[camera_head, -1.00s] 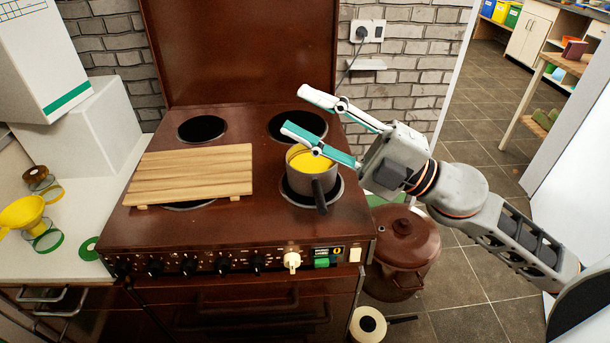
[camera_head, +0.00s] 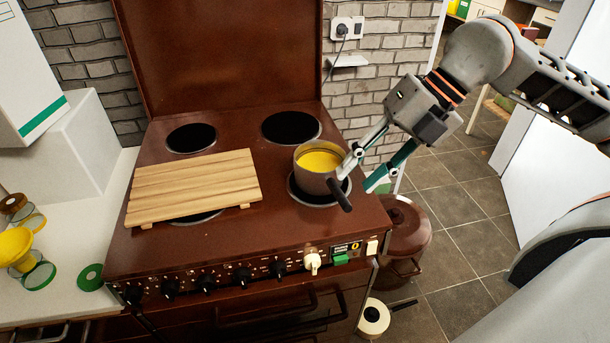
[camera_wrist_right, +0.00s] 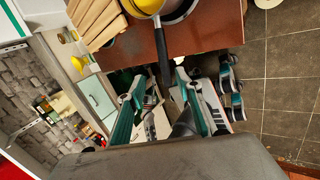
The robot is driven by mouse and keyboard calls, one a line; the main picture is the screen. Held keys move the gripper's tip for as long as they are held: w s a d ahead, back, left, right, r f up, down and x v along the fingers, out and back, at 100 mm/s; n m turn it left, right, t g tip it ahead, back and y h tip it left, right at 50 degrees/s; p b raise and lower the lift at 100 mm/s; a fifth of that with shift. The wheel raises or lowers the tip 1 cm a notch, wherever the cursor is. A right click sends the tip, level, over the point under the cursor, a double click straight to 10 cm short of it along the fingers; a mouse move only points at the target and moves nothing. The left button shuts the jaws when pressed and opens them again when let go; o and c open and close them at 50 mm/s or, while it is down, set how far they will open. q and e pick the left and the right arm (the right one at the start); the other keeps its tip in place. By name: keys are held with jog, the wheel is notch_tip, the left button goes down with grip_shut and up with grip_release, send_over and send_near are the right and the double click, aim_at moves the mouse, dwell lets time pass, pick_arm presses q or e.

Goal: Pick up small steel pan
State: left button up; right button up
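The small steel pan (camera_head: 313,182) stands on the front right hotplate with yellow contents inside. Its black handle (camera_head: 341,196) points to the front right. My right gripper (camera_head: 358,180) is open and empty, just right of the pan, with one fingertip close to its side; I cannot tell if it touches. In the right wrist view, the dark handle (camera_wrist_right: 161,45) reaches down between the open fingers of my gripper (camera_wrist_right: 158,78), while most of the pan is cut off at the top edge. My left gripper is not in view.
A wooden slatted board (camera_head: 190,185) lies on the left of the brown stove (camera_head: 250,225). The back right hotplate (camera_head: 291,127) is bare. A brown lidded pot (camera_head: 402,228) stands on the floor right of the stove. A yellow funnel (camera_head: 14,247) sits on the left counter.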

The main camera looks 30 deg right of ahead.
aim_at(344, 193)
jog(key=shift+h, duration=0.3)
jog(key=x, duration=0.7)
jog(key=shift+w+d+f, duration=0.15)
jog(key=shift+d+f, duration=0.05)
jog(key=shift+f, duration=0.2)
grip_shut()
jog(key=shift+r, duration=0.1)
